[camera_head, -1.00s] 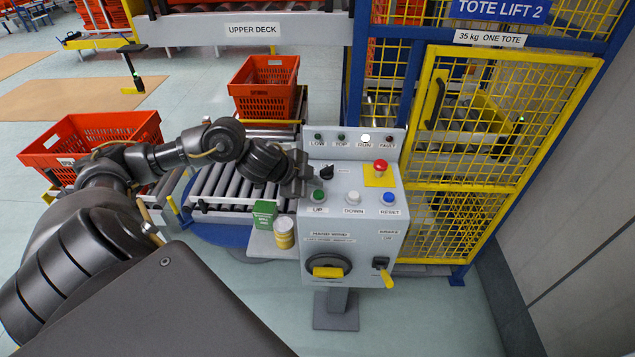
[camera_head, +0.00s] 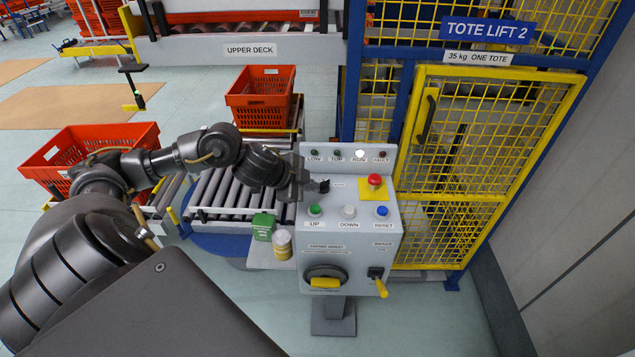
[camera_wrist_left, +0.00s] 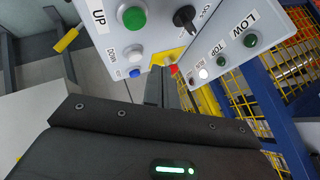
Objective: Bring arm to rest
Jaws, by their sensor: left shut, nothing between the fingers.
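My left arm reaches in from the left in the head view. Its gripper (camera_head: 299,186) is shut and empty, at the left edge of the grey control panel (camera_head: 345,245), beside the black selector knob (camera_head: 323,186). I cannot tell whether it touches the panel. The RUN lamp (camera_head: 360,154) is lit white. My right gripper is not in view.
A roller conveyor (camera_head: 235,190) with orange totes (camera_head: 262,95) lies left of the panel. A green box (camera_head: 263,226) and a yellow-banded can (camera_head: 283,245) stand on a small shelf by the panel. The yellow mesh gate (camera_head: 470,170) of the lift is shut at right.

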